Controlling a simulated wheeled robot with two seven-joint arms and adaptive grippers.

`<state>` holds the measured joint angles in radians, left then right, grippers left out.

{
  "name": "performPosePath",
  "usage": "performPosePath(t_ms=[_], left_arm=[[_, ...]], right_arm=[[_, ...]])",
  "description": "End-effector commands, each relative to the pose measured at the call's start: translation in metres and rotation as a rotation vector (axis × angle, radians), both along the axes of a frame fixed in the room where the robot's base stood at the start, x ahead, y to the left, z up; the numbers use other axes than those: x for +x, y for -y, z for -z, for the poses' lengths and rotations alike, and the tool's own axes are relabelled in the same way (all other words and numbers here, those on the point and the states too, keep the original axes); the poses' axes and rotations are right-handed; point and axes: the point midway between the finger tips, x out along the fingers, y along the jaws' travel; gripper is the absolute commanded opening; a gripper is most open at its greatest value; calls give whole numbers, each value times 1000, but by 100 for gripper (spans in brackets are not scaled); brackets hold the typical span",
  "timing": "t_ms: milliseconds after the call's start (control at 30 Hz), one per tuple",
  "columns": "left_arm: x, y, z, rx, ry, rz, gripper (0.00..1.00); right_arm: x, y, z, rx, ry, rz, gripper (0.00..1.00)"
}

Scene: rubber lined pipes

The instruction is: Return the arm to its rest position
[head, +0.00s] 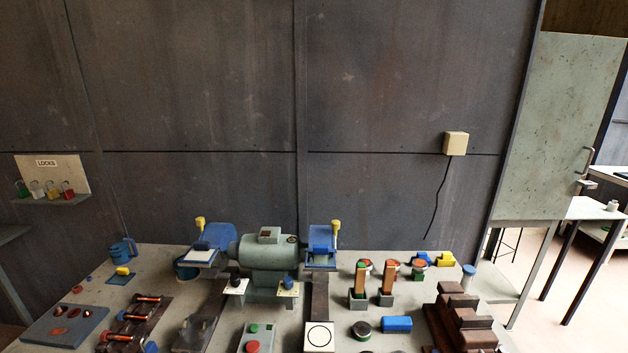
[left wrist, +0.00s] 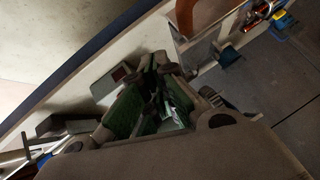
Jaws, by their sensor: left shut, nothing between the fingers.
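Neither of my arms shows in the head view. In the left wrist view my left gripper (left wrist: 158,90) shows from behind, with green inner surfaces and dark fingers brought together at the tips. It is shut with nothing held. It is away from the objects on the bench, which show only in the upper right of that view. My right gripper is in neither view.
A workbench (head: 130,290) carries a grey-green bench grinder (head: 265,252), a control box (head: 258,338), a blue block (head: 397,324) and dark stepped blocks (head: 462,320). A lock shelf (head: 50,199) is at left. A pale door (head: 555,130) stands at right.

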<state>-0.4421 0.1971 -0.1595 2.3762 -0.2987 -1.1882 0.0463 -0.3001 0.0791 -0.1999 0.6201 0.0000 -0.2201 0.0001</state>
Motion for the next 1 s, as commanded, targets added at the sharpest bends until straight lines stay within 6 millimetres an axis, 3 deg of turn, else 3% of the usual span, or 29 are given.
performPosePath(t_ms=[200,433,767,1000], left_arm=[[-54,15,29,-120,-214,-21,0],[-89,27,42,-190,-344,-23,0],[-127,41,49,-261,-479,-12,0],[-121,42,73,-258,-489,-12,0]], right_arm=[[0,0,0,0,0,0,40],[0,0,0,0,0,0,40],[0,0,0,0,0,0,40],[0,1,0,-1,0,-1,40]])
